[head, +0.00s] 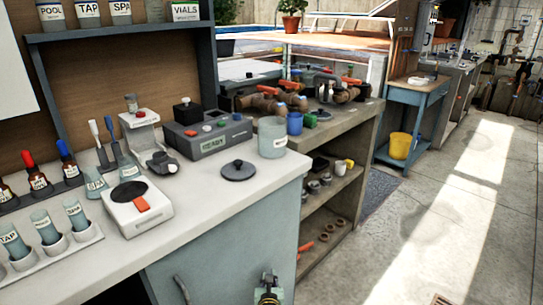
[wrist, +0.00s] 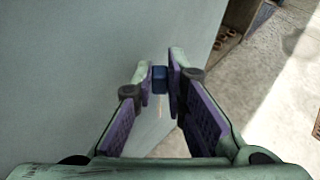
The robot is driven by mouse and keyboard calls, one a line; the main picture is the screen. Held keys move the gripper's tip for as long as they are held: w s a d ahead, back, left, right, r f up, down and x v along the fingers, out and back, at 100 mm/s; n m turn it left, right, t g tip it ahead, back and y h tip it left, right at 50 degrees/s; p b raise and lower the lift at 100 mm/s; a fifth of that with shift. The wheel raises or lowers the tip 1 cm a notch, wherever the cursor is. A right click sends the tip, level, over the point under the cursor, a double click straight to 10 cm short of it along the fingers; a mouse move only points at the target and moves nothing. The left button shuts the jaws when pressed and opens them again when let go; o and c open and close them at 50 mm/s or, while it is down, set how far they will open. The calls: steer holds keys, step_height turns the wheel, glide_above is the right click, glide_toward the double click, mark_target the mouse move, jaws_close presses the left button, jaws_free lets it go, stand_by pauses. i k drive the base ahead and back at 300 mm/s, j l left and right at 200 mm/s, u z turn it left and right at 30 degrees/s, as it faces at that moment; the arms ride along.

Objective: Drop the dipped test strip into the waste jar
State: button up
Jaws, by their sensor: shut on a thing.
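The waste jar (head: 272,140) is most likely the clear, labelled jar at the bench's right corner, with no lid on it; I cannot read its label. A dark round lid (head: 238,171) lies on the bench in front of it. My gripper (wrist: 160,80) is shut on the small blue end of the test strip (wrist: 160,73). A thin pale length with a faint orange mark shows just below it. In the head view, part of my arm's end shows at the bottom edge, in front of the cabinet and below the bench top; the strip cannot be made out there.
A white device with an orange tab (head: 138,206), a grey tester box (head: 207,132) and labelled sample vials (head: 45,226) stand on the bench (head: 205,220). A shelf unit (head: 335,190) with fittings adjoins on the right. The concrete floor (head: 430,240) at right is clear.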

mark_target(279, 151)
steer(key=l+u, duration=0.3)
steer(key=l, duration=0.3)
steer(key=l+u, duration=0.3)
steer(key=l, duration=0.35)
steer(key=k+l+u, duration=0.1)
steer(key=l+u, duration=0.15)
steer(key=l, duration=0.35)
steer(key=l+u, duration=0.3)
steer(key=l, duration=0.15)
steer(key=l+u, duration=1.05)
steer(key=l, duration=0.2)
steer(key=k+l+u, duration=0.15)
steer(key=l+u, duration=0.15)
steer(key=k+l+u, duration=0.15)
steer(key=l+u, duration=0.2)
steer(key=l, duration=0.2)
